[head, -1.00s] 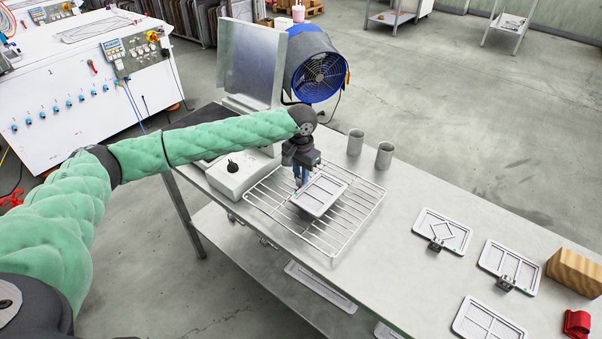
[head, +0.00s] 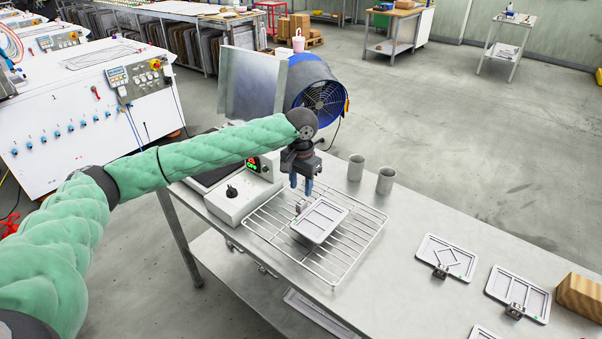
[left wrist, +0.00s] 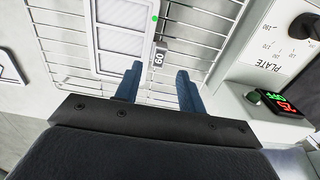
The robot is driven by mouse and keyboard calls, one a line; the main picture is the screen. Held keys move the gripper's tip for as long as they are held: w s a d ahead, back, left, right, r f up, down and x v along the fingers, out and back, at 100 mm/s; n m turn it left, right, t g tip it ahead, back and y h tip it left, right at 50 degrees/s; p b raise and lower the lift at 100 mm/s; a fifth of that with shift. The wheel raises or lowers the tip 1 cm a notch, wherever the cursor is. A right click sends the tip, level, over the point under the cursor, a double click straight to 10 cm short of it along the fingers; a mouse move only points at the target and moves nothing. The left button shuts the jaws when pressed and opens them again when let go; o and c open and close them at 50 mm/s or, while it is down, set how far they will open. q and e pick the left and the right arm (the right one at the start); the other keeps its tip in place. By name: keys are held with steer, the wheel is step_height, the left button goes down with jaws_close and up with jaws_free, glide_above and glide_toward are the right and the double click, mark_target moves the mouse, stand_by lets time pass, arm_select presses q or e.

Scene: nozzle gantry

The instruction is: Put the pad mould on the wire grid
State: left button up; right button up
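A light grey mould tray (head: 320,220) with a rectangular recess, which I take to be the pad mould, lies flat on the wire grid (head: 352,249). In the left wrist view the mould (left wrist: 122,38) shows a green dot and, at its edge, a small metal tab marked 60 (left wrist: 160,55). My left gripper (head: 301,188) is just above the tab end of the mould. Its blue fingers (left wrist: 158,85) are apart with nothing between them, clear of the tab. The wire grid (left wrist: 180,50) also shows around the mould there. My right gripper is not in view.
A white control box (head: 243,192) with a knob and lit display stands left of the grid. Two grey cups (head: 370,175) stand behind it. Other moulds (head: 445,257) and a wooden block (head: 579,295) lie on the right of the bench. A blue fan (head: 318,88) stands beyond.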

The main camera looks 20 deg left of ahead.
arm_select(q)
step_height(320, 180, up, 6)
steer(key=b, duration=0.1)
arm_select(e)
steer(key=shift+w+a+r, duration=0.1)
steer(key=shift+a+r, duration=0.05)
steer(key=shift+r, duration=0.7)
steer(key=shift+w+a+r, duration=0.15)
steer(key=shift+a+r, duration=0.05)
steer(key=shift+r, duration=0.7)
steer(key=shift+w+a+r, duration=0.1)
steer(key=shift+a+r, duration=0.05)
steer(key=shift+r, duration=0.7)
